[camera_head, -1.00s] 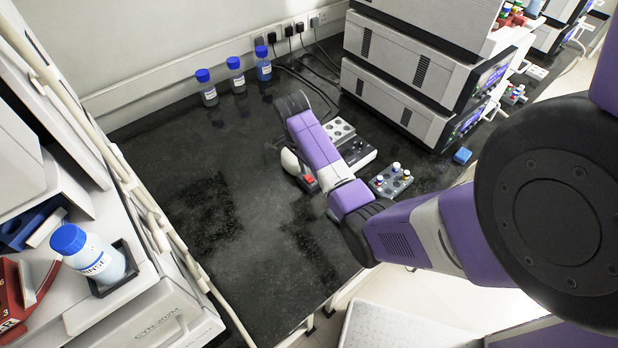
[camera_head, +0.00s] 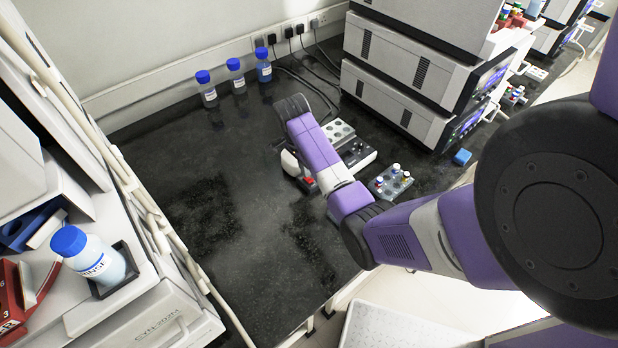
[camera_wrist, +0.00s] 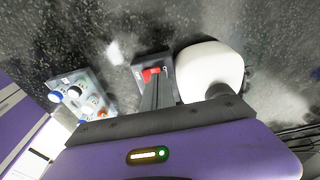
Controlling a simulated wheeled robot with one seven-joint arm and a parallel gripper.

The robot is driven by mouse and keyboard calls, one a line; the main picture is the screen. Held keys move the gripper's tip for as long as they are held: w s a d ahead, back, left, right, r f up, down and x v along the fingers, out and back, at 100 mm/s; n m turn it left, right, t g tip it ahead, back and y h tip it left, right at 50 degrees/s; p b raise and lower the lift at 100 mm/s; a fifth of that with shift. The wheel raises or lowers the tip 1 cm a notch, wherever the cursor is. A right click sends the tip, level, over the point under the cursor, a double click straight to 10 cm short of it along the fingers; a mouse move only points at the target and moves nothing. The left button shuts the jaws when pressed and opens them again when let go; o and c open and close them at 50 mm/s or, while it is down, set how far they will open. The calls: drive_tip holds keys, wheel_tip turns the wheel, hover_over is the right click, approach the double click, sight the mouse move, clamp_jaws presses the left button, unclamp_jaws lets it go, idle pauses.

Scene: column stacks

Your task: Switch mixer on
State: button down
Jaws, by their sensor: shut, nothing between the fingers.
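The mixer shows in the wrist view as a white rounded body (camera_wrist: 208,66) beside a dark base with a red switch (camera_wrist: 150,73). In the head view its white side (camera_head: 289,163) and the red switch (camera_head: 309,181) show to the left of my forearm, which covers part of it. My gripper (camera_wrist: 155,84) is shut and empty, with its fingertips right at the red switch in the wrist view. I cannot tell whether they press on it. In the head view the fingers are hidden by my arm. Whether the switch is on cannot be seen.
A vial rack (camera_head: 390,182) stands right of my arm, and a grey block device (camera_head: 358,153) behind it. Stacked instruments (camera_head: 405,95) fill the back right. Three blue-capped bottles (camera_head: 236,75) stand by the wall. A rinse bottle (camera_head: 92,258) is at left. The black bench is clear left of the mixer.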

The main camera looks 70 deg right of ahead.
drive_tip(key=shift+r+p, duration=1.65)
drive_tip(key=shift+r, duration=0.65)
